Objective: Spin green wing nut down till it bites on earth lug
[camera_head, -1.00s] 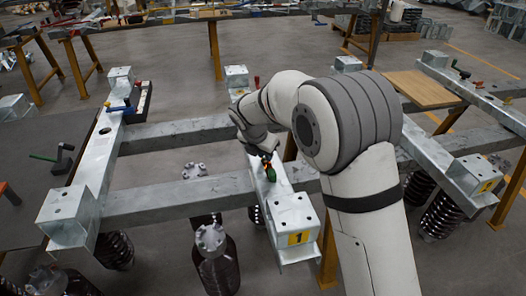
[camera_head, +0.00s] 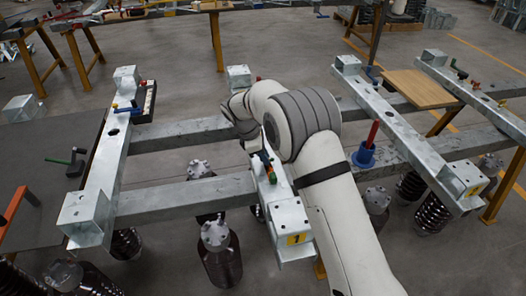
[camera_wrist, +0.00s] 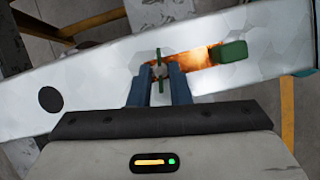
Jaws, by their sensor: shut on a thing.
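In the head view my gripper is largely hidden behind my arm, above the middle beam (camera_head: 288,213).
A blue-based part with a red handle (camera_head: 365,152) stands on the rails to the right. A green-handled tool (camera_head: 75,160) lies on the left table. A black tray (camera_head: 146,102) sits on the left beam. The wrist view shows a round hole (camera_wrist: 50,99) in the beam.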

